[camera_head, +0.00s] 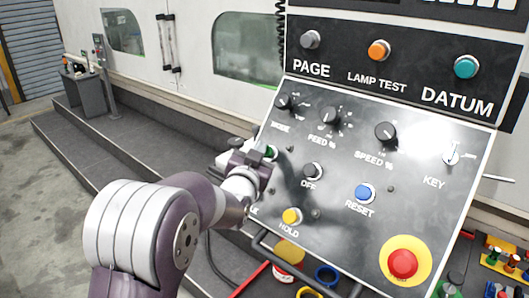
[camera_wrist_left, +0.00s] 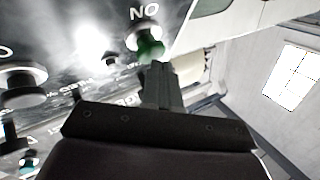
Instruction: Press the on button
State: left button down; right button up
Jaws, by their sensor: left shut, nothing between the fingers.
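The green on button (camera_head: 271,152) sits on the left part of the sloped control panel (camera_head: 340,190), partly hidden by my left gripper (camera_head: 263,168) in the head view. In the left wrist view the green button (camera_wrist_left: 150,47) shows beside its upside-down ON label. My left gripper's closed fingers (camera_wrist_left: 160,72) are empty and point at the button, right at its edge. I cannot tell whether they touch it. My right gripper is not in view.
Near the on button are the grey off button (camera_head: 313,171), yellow hold button (camera_head: 291,216) and blue reset button (camera_head: 365,193). A red stop button (camera_head: 402,263) is at lower right. A dark handrail (camera_head: 300,265) runs below the panel.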

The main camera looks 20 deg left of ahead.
pick_arm(q)
jog(key=shift+w+f, duration=0.2)
jog(key=shift+s+r, duration=0.1)
dwell(0.5)
jog(key=shift+s+a+r, duration=0.15)
jog(key=shift+s+r, duration=0.35)
jog(key=shift+s, duration=0.1)
jog(key=s+r, duration=0.1)
jog(key=s+a+r, duration=0.1)
jog(key=s+r, duration=0.1)
jog(key=shift+s+a, duration=0.2)
jog(key=shift+s, duration=0.1)
dwell(0.7)
